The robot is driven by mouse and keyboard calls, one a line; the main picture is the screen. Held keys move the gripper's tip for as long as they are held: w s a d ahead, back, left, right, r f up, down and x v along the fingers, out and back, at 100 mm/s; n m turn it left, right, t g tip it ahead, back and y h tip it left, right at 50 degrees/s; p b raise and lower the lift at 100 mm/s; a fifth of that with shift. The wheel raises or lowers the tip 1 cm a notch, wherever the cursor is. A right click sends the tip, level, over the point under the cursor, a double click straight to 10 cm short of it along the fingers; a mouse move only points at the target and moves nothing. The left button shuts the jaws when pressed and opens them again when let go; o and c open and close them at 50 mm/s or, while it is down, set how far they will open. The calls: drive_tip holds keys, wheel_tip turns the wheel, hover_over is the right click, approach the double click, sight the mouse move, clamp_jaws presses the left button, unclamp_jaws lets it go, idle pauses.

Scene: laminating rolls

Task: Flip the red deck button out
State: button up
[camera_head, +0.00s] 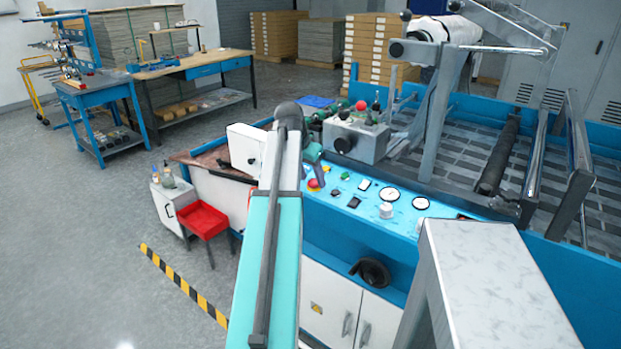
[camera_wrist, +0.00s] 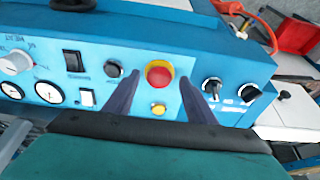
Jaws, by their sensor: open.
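The red deck button (camera_wrist: 159,74) is a round red mushroom button on a yellow collar, set in the blue control panel (camera_wrist: 135,103). In the wrist view it lies between and just beyond the two dark fingertips of my gripper (camera_wrist: 160,80). The gripper is open and nothing is between its fingers; I cannot tell whether they touch the collar. In the head view the red button (camera_head: 314,183) shows beside my gripper (camera_head: 314,176), which my arm partly hides. A small yellow button (camera_wrist: 158,109) sits below the red one in the wrist view.
Black knobs (camera_wrist: 212,88) and a black rocker switch (camera_wrist: 73,61) flank the button. Gauges (camera_head: 389,195) lie to the right in the head view. A grey box with another red knob (camera_head: 361,106) stands behind the panel. A red stool (camera_head: 203,220) is at left.

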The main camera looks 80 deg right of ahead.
drive_tip(key=shift+f, duration=0.1)
clamp_jaws()
drive_tip(key=shift+w+r+p, duration=0.15)
drive_tip(key=shift+r+p, duration=0.5)
drive_tip(key=shift+r, duration=0.05)
drive_tip(key=shift+c, duration=0.2)
unclamp_jaws()
drive_tip(key=shift+o, duration=0.2)
drive_tip(key=shift+a, duration=0.1)
